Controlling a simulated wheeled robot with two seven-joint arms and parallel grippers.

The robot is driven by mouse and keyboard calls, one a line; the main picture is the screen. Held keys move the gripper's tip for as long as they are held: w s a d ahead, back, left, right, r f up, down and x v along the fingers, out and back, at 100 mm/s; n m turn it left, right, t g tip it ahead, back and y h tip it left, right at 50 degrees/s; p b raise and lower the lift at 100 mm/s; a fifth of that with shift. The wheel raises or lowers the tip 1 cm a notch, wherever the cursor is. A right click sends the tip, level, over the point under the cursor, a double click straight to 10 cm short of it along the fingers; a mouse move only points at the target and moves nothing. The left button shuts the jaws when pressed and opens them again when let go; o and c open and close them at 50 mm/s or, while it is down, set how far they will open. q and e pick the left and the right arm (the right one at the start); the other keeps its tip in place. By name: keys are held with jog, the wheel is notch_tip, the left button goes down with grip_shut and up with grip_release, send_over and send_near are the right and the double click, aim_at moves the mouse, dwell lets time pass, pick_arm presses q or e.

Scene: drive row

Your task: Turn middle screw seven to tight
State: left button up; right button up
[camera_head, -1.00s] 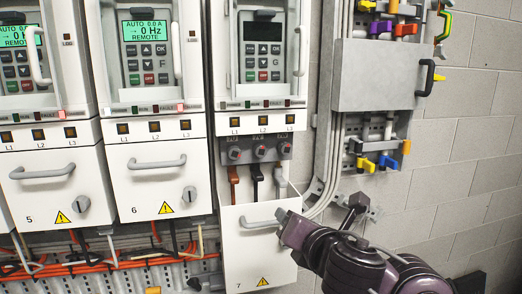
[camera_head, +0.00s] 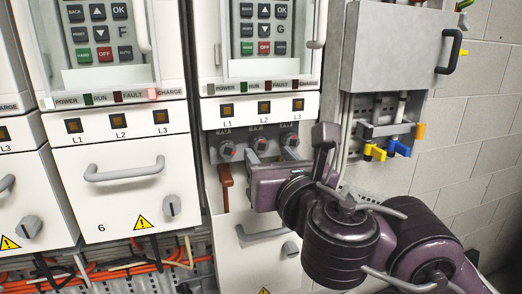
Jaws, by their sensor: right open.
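Drive seven's terminal block (camera_head: 240,136) shows three round screws with red marks in a row. The middle screw (camera_head: 259,144) sits under the L2 lamp, between the left screw (camera_head: 226,149) and the right screw (camera_head: 290,140). My right gripper (camera_head: 271,156) is open, its two grey fingers pointing up at the block just below the middle and right screws. I cannot tell whether a finger touches a screw. The gripper and arm hide the middle and right cables below. My left gripper is out of view.
Drive seven's lowered cover (camera_head: 228,262) with its handle (camera_head: 262,233) lies below, partly behind my right arm. Closed drive six (camera_head: 120,200) stands left. A grey box (camera_head: 390,50) and coloured levers (camera_head: 397,148) are on the right. Bare wall is at far right.

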aim_at(260, 145)
jog(key=x, duration=0.4)
jog(key=shift+w+f+b, duration=0.1)
jog(key=shift+b, duration=0.2)
jog(key=shift+w+a, duration=0.15)
jog(key=shift+w, duration=0.2)
jog(key=c, duration=1)
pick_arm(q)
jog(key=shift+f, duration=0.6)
